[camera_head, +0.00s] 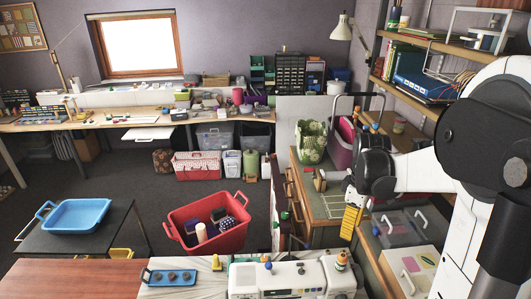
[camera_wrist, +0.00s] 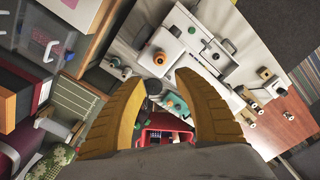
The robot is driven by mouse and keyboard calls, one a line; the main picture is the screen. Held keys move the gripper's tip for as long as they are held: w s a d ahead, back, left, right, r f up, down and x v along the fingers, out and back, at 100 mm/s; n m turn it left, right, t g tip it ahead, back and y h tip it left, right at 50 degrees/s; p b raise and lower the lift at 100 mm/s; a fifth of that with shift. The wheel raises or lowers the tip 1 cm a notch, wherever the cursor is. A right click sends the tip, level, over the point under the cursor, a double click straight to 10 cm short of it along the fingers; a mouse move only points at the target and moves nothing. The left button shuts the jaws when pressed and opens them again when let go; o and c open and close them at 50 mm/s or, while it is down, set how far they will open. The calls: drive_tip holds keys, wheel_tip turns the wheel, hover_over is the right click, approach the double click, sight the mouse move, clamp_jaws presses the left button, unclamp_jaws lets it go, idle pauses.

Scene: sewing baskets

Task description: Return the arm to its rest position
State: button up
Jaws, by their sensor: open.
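My arm enters the head view from the right edge, bent at a dark joint. My gripper (camera_head: 350,234) hangs fingers down, over the area right of the red basket and beside the wooden workbench. In the wrist view my gripper (camera_wrist: 169,76) shows two yellow ribbed fingers standing apart. Nothing is held between them. Through the gap the red basket (camera_wrist: 160,120) shows well beyond the fingertips. In the head view the red basket (camera_head: 213,250) holds a pale cylinder and several dark items.
A white sewing machine (camera_head: 275,280) stands on the near table, below and left of my gripper. A green basket (camera_head: 311,140) and pink bin sit on the workbench. Shelves (camera_head: 420,60) rise close to my arm. A blue tray (camera_head: 75,215) is at left. Dark floor lies open between.

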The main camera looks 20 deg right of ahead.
drive_tip(key=shift+a, duration=0.1)
drive_tip(key=s+a+f+m+t+b, duration=0.2)
drive_tip(key=s+a+f+b, duration=0.1)
drive_tip(key=a+b, duration=0.3)
drive_tip(key=s+a+f+m+t+b, duration=0.2)
drive_tip(key=s+a+f+b, duration=0.1)
drive_tip(key=a+b, duration=0.4)
drive_tip(key=s+a+f+m+t+b, duration=0.3)
drive_tip(key=a+f+b, duration=0.2)
drive_tip(key=a, duration=0.3)
drive_tip(key=shift+a+b, duration=0.3)
drive_tip(key=shift+b, duration=0.6)
